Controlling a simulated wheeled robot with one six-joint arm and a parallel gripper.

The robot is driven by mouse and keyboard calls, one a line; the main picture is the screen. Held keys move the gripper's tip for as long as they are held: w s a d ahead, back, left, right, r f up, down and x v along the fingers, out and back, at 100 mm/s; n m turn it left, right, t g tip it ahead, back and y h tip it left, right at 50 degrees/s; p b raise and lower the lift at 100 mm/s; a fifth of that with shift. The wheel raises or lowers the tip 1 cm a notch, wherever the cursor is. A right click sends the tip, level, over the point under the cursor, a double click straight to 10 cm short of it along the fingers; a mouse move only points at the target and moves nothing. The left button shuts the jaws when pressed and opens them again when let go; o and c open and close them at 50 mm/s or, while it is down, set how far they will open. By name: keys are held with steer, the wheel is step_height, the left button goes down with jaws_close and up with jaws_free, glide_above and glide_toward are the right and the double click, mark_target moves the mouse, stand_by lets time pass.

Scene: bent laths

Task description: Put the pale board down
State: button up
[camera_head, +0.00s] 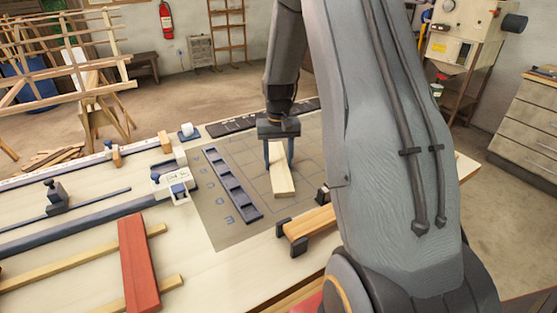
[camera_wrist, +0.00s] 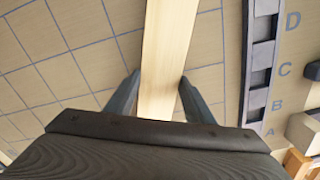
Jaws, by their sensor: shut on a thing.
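The pale board (camera_head: 282,181) is a short, light wooden piece over the grey gridded mat (camera_head: 232,237) on the workbench. My gripper (camera_head: 279,160) is shut on it from above, with one finger on each side. In the wrist view the board (camera_wrist: 168,45) runs up and out of the frame between the two fingers of my gripper (camera_wrist: 158,97). I cannot tell whether the board touches the mat or hangs just above it.
A dark slotted rail (camera_head: 233,186) lies left of the board, beside printed letters. A wooden block in dark clamps (camera_head: 309,222) stands at the bench's near edge. A red board (camera_head: 138,262) lies across pale strips at left. Bare mat surrounds the pale board.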

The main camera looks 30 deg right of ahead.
mark_target(278, 164)
steer(key=shift+f, duration=0.1)
steer(key=o, duration=1.2)
step_height(278, 164, up, 12)
steer(key=b, duration=0.3)
steer(key=s+a+f+n, duration=0.1)
steer(key=s+a+f, duration=0.1)
steer(key=s+a, duration=0.3)
steer(key=s+a+f+n, duration=0.1)
steer(key=s+a+f, duration=0.1)
steer(key=s+a, duration=0.4)
steer(key=s+a+f+n, duration=0.2)
steer(key=s+a, duration=0.3)
steer(key=s, duration=0.6)
steer(key=shift+a+f+t, duration=0.2)
steer(key=shift+t, duration=0.1)
